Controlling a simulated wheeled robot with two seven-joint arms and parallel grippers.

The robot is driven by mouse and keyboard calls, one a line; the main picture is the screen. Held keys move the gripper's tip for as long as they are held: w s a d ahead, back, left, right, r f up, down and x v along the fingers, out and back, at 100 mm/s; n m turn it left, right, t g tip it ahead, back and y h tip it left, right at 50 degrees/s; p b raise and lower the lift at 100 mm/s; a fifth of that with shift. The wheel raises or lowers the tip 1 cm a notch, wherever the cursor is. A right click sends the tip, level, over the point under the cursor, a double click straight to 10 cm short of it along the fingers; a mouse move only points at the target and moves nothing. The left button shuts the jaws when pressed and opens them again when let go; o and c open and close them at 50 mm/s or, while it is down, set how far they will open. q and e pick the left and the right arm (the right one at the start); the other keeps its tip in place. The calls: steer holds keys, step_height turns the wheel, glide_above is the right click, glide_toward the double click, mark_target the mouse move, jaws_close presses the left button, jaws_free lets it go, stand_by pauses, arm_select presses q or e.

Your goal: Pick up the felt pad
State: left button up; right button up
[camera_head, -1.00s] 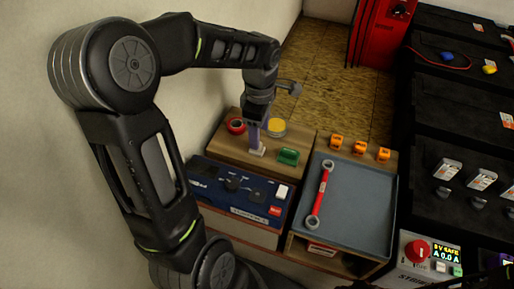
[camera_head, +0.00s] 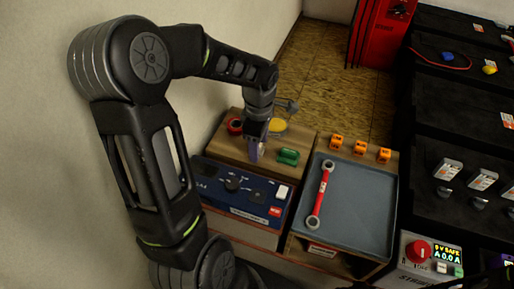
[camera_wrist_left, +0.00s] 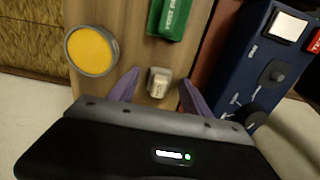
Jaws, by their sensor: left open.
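The felt pad appears to be the small off-white block (camera_wrist_left: 159,82) on the wooden shelf top, between the red ring, the yellow-topped tin and the green block. My left gripper (camera_head: 256,152) points down over it and hides most of it in the head view. In the left wrist view the two purple fingers (camera_wrist_left: 158,93) stand apart, one on each side of the pad, with gaps visible on both sides. The gripper is open and holds nothing. My right gripper is not seen.
Close by stand the yellow-topped tin (camera_head: 277,125), the green block (camera_head: 288,157) and the red ring (camera_head: 235,126). A blue instrument box (camera_head: 215,192) lies in front. A grey tray (camera_head: 365,205) holding a red-handled wrench (camera_head: 322,193) lies right, with orange pieces (camera_head: 360,147) behind it.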

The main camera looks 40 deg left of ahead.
arm_select(q)
steer(key=shift+c, duration=0.3)
jaws_close()
stand_by(0.6)
